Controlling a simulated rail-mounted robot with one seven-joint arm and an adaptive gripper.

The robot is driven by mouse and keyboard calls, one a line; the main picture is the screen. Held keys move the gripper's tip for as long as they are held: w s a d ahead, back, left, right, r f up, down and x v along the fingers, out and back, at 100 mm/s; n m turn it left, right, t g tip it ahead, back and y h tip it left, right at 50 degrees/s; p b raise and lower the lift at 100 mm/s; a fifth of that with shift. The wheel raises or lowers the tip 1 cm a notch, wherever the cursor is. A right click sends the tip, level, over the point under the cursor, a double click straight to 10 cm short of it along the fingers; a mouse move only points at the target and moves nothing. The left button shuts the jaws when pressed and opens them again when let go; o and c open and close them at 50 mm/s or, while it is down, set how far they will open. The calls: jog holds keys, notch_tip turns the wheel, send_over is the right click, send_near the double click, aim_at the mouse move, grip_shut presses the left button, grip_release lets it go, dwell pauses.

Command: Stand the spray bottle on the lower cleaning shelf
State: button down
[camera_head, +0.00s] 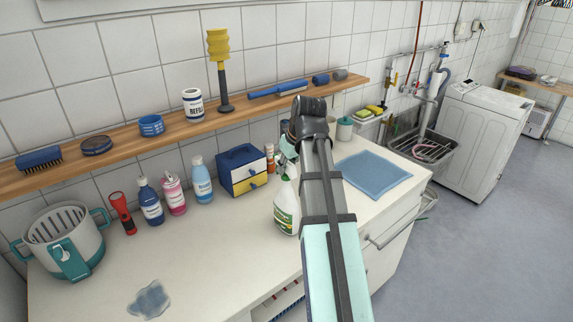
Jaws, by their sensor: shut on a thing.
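The spray bottle (286,207) is white with a green-and-white label and a green trigger head. It appears upright at the right part of the white counter; I cannot tell whether its base touches the counter. My gripper (290,150) is at the bottle's head, shut on it, with its fingers mostly hidden by my arm. A wooden wall shelf (172,131) runs above the counter. Under the counter an open compartment (282,300) shows partly; I cannot tell which is the lower cleaning shelf.
A blue cloth (373,174) lies to the right. A puddle-like patch (149,300) is at the front left. The counter's front middle is clear.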

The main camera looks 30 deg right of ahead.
dwell(0.3)
jog(key=c, duration=1)
grip_release()
jog(key=shift+f, duration=0.15)
jog(key=b+v, duration=0.2)
jog(key=v, duration=0.9)
jog(key=shift+w, duration=0.1)
jog(key=shift+o, duration=0.6)
jog(key=shift+s+r, duration=0.25)
jog(key=shift+r, duration=0.4)
